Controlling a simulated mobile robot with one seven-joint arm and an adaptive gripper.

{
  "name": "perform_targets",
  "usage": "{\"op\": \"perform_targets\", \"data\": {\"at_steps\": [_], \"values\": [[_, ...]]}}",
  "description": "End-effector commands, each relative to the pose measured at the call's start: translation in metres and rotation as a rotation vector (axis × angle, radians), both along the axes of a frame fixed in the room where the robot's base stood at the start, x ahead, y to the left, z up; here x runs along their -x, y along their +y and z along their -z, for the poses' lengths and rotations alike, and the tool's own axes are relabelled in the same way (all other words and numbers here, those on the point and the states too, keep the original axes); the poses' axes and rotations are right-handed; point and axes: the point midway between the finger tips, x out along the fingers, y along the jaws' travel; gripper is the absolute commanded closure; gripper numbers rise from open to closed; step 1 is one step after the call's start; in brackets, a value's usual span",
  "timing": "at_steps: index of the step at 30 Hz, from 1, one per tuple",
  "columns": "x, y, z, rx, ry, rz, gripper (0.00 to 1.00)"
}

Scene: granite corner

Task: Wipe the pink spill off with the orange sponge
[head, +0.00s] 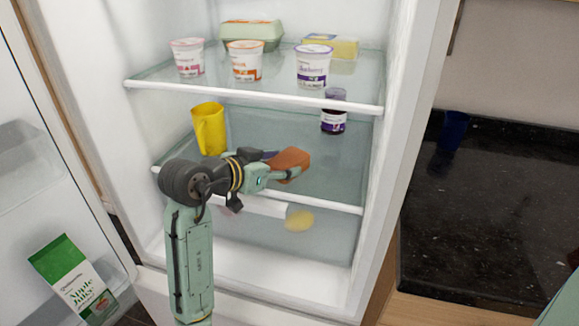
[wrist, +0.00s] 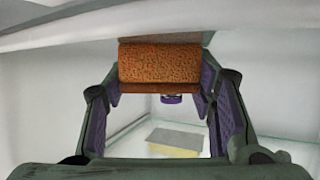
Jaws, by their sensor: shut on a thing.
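The orange sponge (head: 291,160) is in my gripper (head: 281,167), inside the open fridge above the front part of the middle glass shelf (head: 345,185). In the wrist view the sponge (wrist: 160,65) sits between the two purple-padded fingers of my gripper (wrist: 160,88), which are shut on it. I cannot tell whether the sponge touches the shelf.
Yogurt cups (head: 245,62), an egg carton (head: 250,33) and a yellow box (head: 335,47) stand on the upper shelf (head: 260,93). Fridge walls flank my arm.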

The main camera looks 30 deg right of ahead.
Motion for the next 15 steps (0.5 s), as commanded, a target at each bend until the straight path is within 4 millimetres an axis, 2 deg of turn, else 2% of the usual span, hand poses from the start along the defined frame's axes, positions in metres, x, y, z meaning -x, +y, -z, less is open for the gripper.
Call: {"op": "perform_targets", "data": {"at_steps": [3, 8, 15], "values": [[-0.006, 0.005, 0.002, -0.004, 0.004, -0.006, 0.59], [-0.006, 0.005, 0.000, -0.004, 0.005, -0.005, 0.59], [0.005, -0.005, -0.001, -0.003, 0.003, -0.001, 0.59]]}}
